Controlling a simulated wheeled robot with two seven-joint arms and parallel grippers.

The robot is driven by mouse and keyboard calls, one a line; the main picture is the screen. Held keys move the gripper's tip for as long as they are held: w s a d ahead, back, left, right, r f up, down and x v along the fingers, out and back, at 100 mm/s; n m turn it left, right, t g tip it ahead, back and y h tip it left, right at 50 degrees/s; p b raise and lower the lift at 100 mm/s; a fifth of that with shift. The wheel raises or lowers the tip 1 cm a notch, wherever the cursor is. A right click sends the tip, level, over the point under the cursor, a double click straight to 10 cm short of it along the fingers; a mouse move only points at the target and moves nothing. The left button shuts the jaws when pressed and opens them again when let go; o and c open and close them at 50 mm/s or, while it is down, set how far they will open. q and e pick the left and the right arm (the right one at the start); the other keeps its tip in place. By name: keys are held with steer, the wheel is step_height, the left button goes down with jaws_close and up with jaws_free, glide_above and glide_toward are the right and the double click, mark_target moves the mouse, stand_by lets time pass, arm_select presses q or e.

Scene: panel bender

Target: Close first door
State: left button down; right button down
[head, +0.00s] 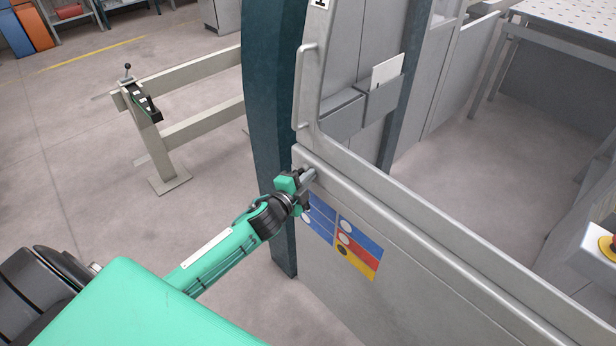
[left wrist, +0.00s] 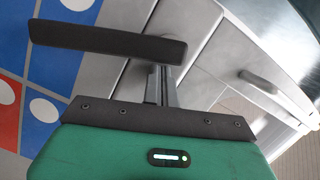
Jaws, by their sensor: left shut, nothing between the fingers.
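The grey door (head: 340,235) has a low panel with blue, red and yellow safety stickers (head: 343,240) and a taller part at the far end. A D-shaped handle (head: 303,88) stands on that tall part, near the dark teal post (head: 268,140). My left gripper (head: 311,175) is shut and empty at the upper corner of the low panel, below the handle. I cannot tell whether it touches the door. The left wrist view shows my left fingers (left wrist: 160,85) in front of grey panel, with the stickers (left wrist: 55,70) on the left. My right gripper is not in view.
A beige rail barrier (head: 185,90) stands at the back left, with open floor around it. A grey pocket (head: 382,100) holds a white paper behind the door. Behind the panel lies clear floor, with a perforated table (head: 570,15) at upper right and a yellow-red button (head: 608,248) at the right edge.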

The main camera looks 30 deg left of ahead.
arm_select(q)
steer(key=a, duration=0.1)
steer(key=w+a, duration=0.1)
steer(key=a, duration=0.3)
steer(key=shift+w, duration=0.4)
steer(key=shift+r, duration=0.1)
